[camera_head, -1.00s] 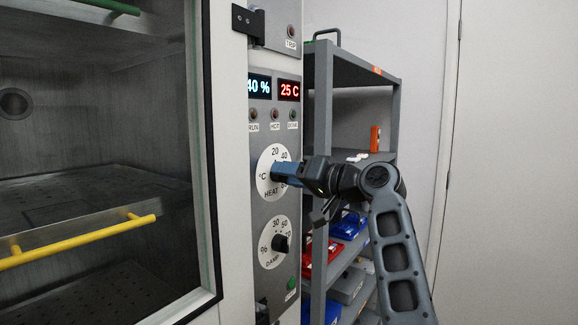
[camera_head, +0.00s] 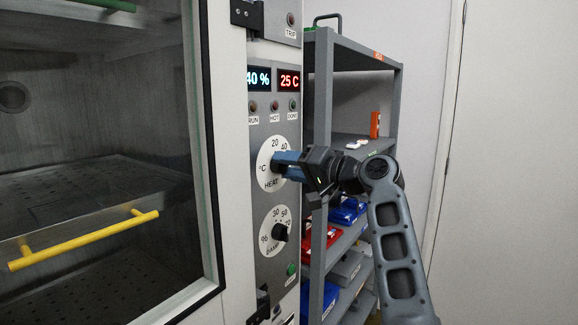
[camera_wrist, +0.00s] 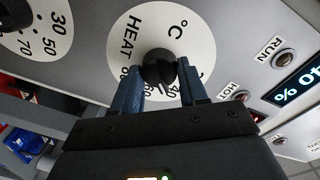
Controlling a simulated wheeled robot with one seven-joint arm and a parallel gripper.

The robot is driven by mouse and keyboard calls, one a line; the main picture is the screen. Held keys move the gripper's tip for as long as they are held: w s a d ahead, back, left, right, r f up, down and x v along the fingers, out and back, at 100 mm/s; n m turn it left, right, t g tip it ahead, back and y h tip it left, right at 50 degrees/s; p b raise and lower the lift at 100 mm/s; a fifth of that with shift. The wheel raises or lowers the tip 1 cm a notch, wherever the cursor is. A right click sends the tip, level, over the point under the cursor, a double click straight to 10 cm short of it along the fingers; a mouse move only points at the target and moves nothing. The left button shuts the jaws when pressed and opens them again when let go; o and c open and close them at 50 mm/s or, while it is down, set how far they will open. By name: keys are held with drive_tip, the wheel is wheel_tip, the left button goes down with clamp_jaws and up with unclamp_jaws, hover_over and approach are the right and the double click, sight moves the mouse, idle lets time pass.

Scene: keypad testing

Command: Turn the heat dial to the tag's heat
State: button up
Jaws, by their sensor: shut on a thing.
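The heat dial is a black knob (camera_wrist: 158,68) on a round white scale plate (camera_head: 266,164) marked HEAT and °C. My gripper (camera_head: 280,165) reaches in from the right. In the wrist view its two blue fingers (camera_wrist: 160,80) stand on either side of the knob and are shut on it. Scale numbers 20 and 40 show above the fingers in the head view. No tag with a heat value can be made out.
The damp dial (camera_head: 280,232) sits just below the heat dial. Indicator lamps (camera_head: 274,106) are above it. A glass-fronted chamber with a yellow handle (camera_head: 84,240) is on the left. A grey shelf rack (camera_head: 352,60) with red and blue bins stands close behind my arm.

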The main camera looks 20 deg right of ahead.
drive_tip(key=shift+d, duration=0.1)
drive_tip(key=o, duration=1.1)
drive_tip(key=shift+c, duration=0.2)
drive_tip(key=b+v, duration=0.1)
drive_tip(key=v, duration=0.6)
drive_tip(key=shift+s+d+b, duration=0.2)
drive_tip(key=shift+s+b, duration=0.05)
drive_tip(key=shift+b, duration=0.1)
drive_tip(key=shift+f, duration=0.1)
